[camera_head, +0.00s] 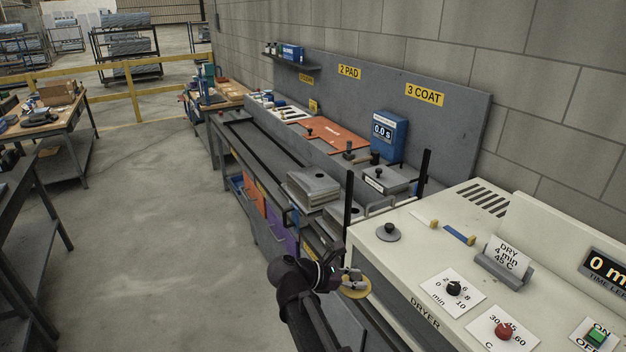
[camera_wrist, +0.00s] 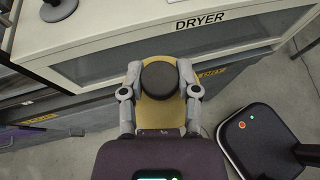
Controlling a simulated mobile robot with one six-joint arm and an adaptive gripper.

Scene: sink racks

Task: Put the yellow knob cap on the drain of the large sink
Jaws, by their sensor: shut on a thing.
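The yellow knob cap is a yellow disc (camera_head: 356,292) with a dark round knob (camera_wrist: 160,79) on top. My gripper (camera_head: 347,279) is shut on the knob, with one finger on each side of it in the wrist view (camera_wrist: 160,85). It holds the cap in the air in front of the dryer's front face, apart from any surface.
The white dryer (camera_head: 420,285) stands at right, with a grey knobbed disc (camera_head: 388,233) on top. Black upright posts (camera_head: 348,205) rise beside the basins. The floor (camera_head: 150,230) at left is clear.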

